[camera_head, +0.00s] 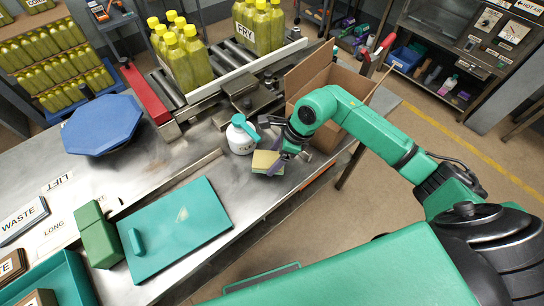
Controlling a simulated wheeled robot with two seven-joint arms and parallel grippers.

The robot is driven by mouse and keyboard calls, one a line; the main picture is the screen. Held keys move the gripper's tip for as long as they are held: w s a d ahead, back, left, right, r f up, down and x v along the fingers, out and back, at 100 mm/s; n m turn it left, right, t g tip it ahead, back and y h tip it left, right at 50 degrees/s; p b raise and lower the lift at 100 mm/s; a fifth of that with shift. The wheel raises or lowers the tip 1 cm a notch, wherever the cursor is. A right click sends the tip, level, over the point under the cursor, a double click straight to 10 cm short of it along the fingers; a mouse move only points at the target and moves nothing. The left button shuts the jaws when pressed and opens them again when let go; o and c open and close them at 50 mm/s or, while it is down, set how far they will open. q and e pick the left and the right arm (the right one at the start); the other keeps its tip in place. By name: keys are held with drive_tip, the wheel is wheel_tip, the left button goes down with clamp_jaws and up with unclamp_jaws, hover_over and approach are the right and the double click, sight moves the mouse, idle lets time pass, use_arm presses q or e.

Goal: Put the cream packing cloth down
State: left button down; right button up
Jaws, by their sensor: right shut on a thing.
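My right gripper (284,161) is low over the front right part of the metal bench, in front of the white bottle. It is shut on a small folded pad of pale cream-yellow, which I take to be the cream packing cloth (266,161). The cloth is at or just above the bench top; I cannot tell whether it touches. The gripper's fingers partly cover its right side. My left gripper is not in view.
A white bottle (240,138) with a teal top stands just behind the cloth. An open cardboard box (329,72) is behind my right gripper. A teal board (180,228), a green block (98,238) and a blue octagonal piece (102,124) lie to the left. The bench's front edge is close.

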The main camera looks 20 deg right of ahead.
sight(276, 158)
drive_tip(key=x, duration=0.1)
drive_tip(key=p+x, duration=0.2)
drive_tip(key=shift+w+d+f, duration=0.1)
drive_tip(key=shift+d, duration=0.15)
drive_tip(key=shift+d+f, duration=0.1)
drive_tip(key=shift+f, duration=0.15)
drive_tip(key=o, duration=1)
drive_tip(key=shift+f+b, duration=0.15)
drive_tip(key=shift+b, duration=0.15)
drive_tip(key=shift+r, duration=0.25)
drive_tip(key=b+v, duration=0.2)
drive_tip(key=v, duration=0.9)
drive_tip(key=shift+d+r+b, duration=0.2)
drive_tip(key=shift+r+b, duration=0.1)
drive_tip(key=shift+r, duration=0.05)
